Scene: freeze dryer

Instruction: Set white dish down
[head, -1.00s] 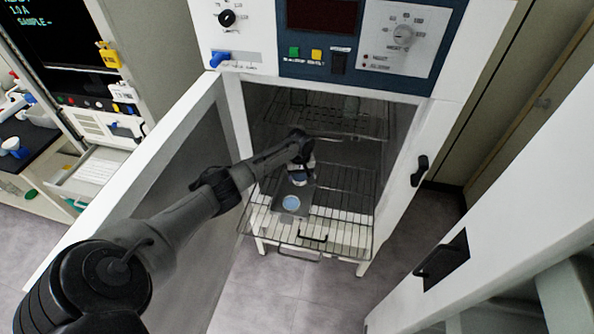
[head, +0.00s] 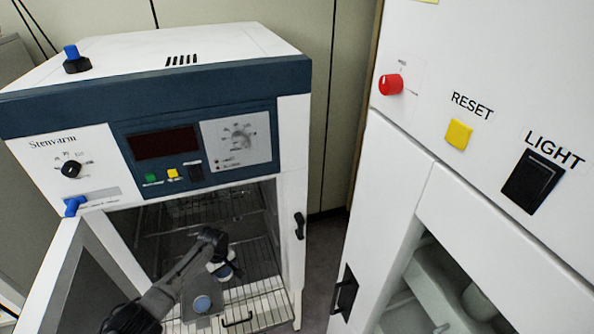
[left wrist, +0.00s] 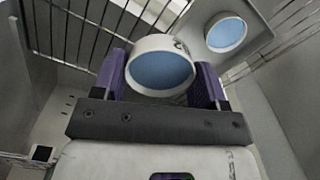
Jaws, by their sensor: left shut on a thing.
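My left gripper (head: 226,268) is inside the open dryer chamber. Its purple fingers (left wrist: 160,85) are shut on a white round dish (left wrist: 160,70) with a blue inner face. The held dish is small and partly covered by my arm in the head view. A second dish (left wrist: 226,33) with a blue inside sits on a grey metal tray (left wrist: 258,36), just beyond the held one. It also shows in the head view (head: 202,303). I cannot tell whether the held dish touches anything below. My right gripper is not in view.
Wire racks (head: 262,300) fill the chamber, one above another. The dryer's door (head: 100,262) stands open at the left. A white cabinet (head: 420,180) with RESET and LIGHT buttons stands close at the right.

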